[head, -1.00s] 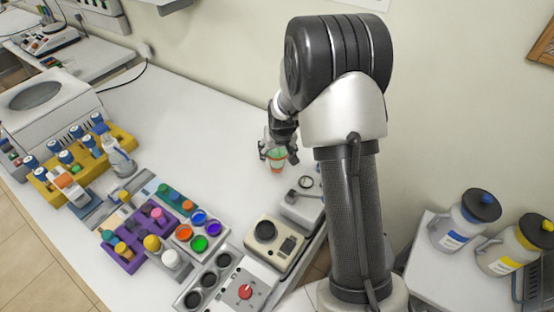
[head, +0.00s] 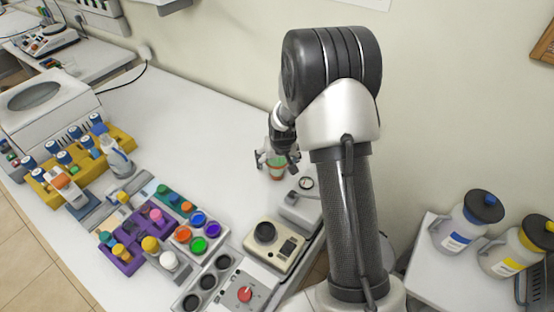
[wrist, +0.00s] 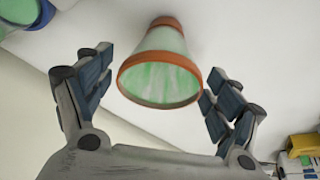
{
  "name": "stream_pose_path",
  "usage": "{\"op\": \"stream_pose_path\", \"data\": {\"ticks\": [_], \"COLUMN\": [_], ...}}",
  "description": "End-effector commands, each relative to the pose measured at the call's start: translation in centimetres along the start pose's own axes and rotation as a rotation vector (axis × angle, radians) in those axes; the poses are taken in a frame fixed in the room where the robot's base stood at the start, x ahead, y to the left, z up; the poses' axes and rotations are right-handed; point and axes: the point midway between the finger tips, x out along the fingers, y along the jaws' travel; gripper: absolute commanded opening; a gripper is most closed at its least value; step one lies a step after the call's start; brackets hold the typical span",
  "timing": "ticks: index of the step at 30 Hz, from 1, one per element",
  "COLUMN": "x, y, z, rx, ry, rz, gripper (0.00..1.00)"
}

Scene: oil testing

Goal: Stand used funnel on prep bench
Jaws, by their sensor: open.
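The funnel (head: 277,168) is green-white with orange rims and stands on the white prep bench (head: 185,130) near its back edge. In the wrist view the funnel (wrist: 162,62) sits between my two open fingers, a little beyond their tips, with its wide orange rim toward the camera. My gripper (head: 275,158) is open, with a visible gap on both sides of the funnel in the wrist view (wrist: 158,85). The arm partly covers the funnel's upper part in the head view.
A grey-white device (head: 300,205) stands close in front of the funnel. A beige instrument (head: 272,243), a purple rack (head: 135,240) and a yellow rack (head: 120,142) stand nearer and left. Two jugs (head: 468,222) stand on a side table.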

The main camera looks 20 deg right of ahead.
Motion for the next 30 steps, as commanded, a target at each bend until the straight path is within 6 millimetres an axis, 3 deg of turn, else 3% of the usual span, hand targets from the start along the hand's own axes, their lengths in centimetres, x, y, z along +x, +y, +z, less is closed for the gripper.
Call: {"op": "stream_pose_path", "data": {"ticks": [11, 24, 30], "x": [-0.9, -9.8, -12.0], "y": [0.0, 0.0, 0.0], "z": [-0.2, -0.3, -0.2], "rx": [0.000, 0.001, 0.001], "ry": [0.002, 0.004, 0.001], "rz": [0.000, 0.000, 0.000], "gripper": [0.84, 0.84, 0.84]}}
